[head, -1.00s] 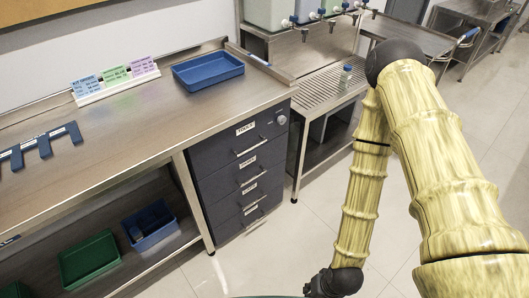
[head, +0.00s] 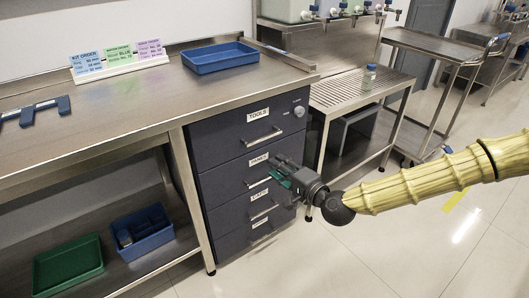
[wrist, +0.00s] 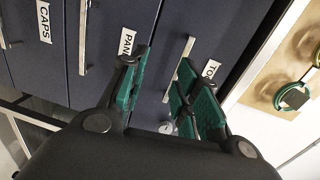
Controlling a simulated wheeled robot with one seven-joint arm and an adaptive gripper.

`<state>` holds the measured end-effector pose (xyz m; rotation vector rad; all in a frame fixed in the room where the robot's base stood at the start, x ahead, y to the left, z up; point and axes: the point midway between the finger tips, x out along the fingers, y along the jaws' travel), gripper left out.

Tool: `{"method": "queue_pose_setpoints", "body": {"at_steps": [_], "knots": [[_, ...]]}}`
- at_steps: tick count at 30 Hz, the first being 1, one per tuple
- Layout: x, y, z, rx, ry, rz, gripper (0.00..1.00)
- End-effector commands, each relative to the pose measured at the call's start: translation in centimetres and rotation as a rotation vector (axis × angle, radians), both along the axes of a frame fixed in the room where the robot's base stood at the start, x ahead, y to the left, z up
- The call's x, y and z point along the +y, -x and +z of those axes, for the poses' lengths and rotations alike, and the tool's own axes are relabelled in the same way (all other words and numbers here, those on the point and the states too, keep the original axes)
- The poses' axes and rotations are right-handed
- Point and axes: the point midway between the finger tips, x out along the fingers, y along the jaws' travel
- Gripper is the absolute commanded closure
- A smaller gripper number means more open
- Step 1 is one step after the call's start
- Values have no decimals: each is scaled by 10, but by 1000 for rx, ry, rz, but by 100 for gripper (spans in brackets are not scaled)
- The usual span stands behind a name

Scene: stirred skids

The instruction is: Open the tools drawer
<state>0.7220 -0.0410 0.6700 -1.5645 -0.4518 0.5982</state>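The tools drawer (head: 222,141) is the top drawer of a dark blue unit under the steel bench and looks shut. Its bar handle (head: 263,139) is below the TOOLS label (head: 258,115). In the head view my gripper (head: 279,172) is in front of the unit, lower than that handle, by the second drawer. In the wrist view my green-padded gripper (wrist: 165,92) is open and empty. The tools handle (wrist: 179,67) shows between the fingers' directions there, beyond the fingertips. The gap to it is hard to judge.
Below are several other shut drawers, including the panels drawer (head: 225,180). A round knob (head: 299,110) sits right of the tools handle. A blue tray (head: 218,60) is on the bench. A slatted steel table (head: 345,95) stands to the right. The floor in front is clear.

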Motion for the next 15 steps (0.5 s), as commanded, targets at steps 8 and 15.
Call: {"method": "queue_pose_setpoints", "body": {"at_steps": [8, 15], "knots": [[-16, -26, 31, -71, -85, -38, 69], [2, -47, 30, -71, -84, -36, 69]]}}
